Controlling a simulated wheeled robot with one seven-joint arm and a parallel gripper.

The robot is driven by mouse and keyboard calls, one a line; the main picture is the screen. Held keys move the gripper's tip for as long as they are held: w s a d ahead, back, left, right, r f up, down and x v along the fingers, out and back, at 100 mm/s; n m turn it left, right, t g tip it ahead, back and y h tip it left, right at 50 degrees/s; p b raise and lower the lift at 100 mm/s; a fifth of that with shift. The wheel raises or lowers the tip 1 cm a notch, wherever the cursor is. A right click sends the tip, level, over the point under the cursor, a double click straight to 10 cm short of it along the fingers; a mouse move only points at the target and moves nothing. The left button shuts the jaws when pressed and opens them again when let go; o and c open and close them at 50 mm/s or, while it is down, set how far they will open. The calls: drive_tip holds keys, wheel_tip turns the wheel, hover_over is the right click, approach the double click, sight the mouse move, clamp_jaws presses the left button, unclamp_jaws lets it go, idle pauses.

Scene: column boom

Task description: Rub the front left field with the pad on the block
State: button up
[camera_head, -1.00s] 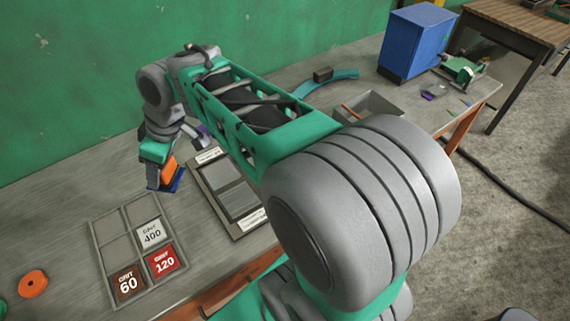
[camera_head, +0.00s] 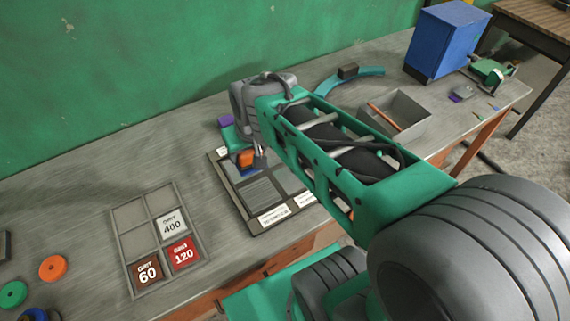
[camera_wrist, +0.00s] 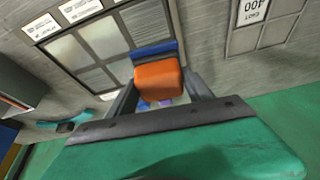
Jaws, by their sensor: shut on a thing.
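My gripper (camera_head: 256,148) is shut on an orange block (camera_head: 246,158) with a blue pad (camera_head: 249,170) on its underside. The block (camera_wrist: 158,76) and the pad (camera_wrist: 154,49) also show in the wrist view, between the fingers. The dark-framed board (camera_head: 233,205) holds grey fields and has white labels along its edges. The block is over the board's back left part. The front left field (camera_head: 261,192) is in plain view, grey with fine stripes, nearer than the block. I cannot tell whether the pad touches the board. My arm hides part of the board's right side.
Left of the board stands a compartment tray (camera_head: 127,245) with grit tiles marked 60, 120 and 400. Orange (camera_head: 53,268) and green (camera_head: 13,294) discs lie further left. A grey bin (camera_head: 408,112), a teal curved piece (camera_head: 362,80) and a blue box (camera_head: 445,42) stand to the right.

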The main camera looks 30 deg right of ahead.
idle(0.4)
drive_tip(key=shift+n, duration=0.5)
drive_tip(key=f+b, duration=0.4)
drive_tip(key=d+f+b, duration=0.1)
drive_tip(key=f+b, duration=0.2)
drive_tip(key=f, duration=0.2)
drive_tip(key=f+b, duration=0.4)
drive_tip(key=f, duration=0.1)
drive_tip(key=shift+s+d+f+b, duration=0.15)
drive_tip(key=shift+s+d+b, duration=0.05)
drive_tip(key=shift+d+b, duration=0.1)
drive_tip(key=shift+f+b, duration=0.6)
drive_tip(key=shift+f, duration=0.15)
drive_tip(key=shift+r, duration=0.1)
drive_tip(key=shift+s+a, duration=0.1)
drive_tip(key=shift+a, duration=0.9)
drive_tip(key=shift+d+f, duration=0.2)
drive_tip(key=shift+d, duration=1.7)
